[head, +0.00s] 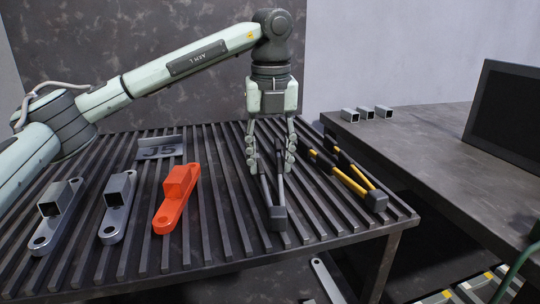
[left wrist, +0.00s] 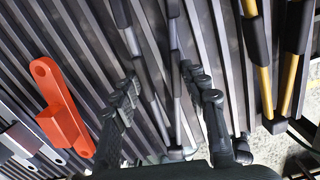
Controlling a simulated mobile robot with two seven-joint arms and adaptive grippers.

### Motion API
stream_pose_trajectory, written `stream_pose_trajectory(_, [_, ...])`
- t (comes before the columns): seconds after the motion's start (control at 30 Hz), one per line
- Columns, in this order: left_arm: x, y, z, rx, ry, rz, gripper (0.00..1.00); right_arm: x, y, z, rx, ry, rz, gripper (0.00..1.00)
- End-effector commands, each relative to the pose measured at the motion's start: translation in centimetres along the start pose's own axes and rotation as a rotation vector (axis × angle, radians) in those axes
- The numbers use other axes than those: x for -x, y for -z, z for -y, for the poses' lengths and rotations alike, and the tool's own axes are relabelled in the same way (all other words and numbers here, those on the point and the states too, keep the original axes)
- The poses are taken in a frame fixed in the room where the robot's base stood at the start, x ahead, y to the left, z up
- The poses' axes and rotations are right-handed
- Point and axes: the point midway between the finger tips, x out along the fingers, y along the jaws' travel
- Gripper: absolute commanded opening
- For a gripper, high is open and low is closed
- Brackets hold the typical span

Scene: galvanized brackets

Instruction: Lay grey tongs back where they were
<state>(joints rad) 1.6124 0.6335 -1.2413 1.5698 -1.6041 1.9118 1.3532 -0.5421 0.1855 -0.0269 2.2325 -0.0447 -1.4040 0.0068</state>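The grey tongs (head: 275,190) appear to lie on the slatted table, with their dark hinge block towards the front edge. In the left wrist view the two arms of the grey tongs (left wrist: 179,92) spread apart away from the hinge. My left gripper (head: 270,170) points down over them. Its fingers are wide apart, one on either side of the tongs, with visible gaps; the left gripper (left wrist: 165,85) looks open in the wrist view too. Whether the fingertips touch the slats is hard to tell. My right gripper is in neither view.
Yellow tongs (head: 350,180) lie just right of my left gripper. An orange bracket (head: 176,200) and two galvanized brackets (head: 117,207) (head: 57,215) lie to the left. A side table (head: 430,135) holds small square tubes (head: 366,113) and a dark screen (head: 507,110).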

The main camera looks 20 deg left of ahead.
Motion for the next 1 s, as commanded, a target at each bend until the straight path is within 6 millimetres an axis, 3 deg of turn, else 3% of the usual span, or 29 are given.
stream_pose_trajectory(0.33, [-0.1, 0.0, 0.0, 0.000, 0.000, 0.000, 0.41, 0.3, 0.0, -0.1, 0.000, -0.002, 0.000, 0.40])
stream_pose_trajectory(0.57, [-0.1, 0.0, 0.0, 0.000, 0.000, 0.000, 0.69, 0.3, 0.0, -0.1, 0.000, -0.002, 0.000, 0.40])
stream_pose_trajectory(0.87, [-0.1, 0.0, 0.0, 0.000, 0.000, 0.000, 0.69, 0.2, 0.0, -0.1, 0.000, -0.003, -0.001, 0.40])
stream_pose_trajectory(1.0, [1.2, 0.0, 0.0, 0.000, 0.001, 0.001, 0.69, 0.3, 0.0, -0.1, 0.000, -0.003, -0.001, 0.40])
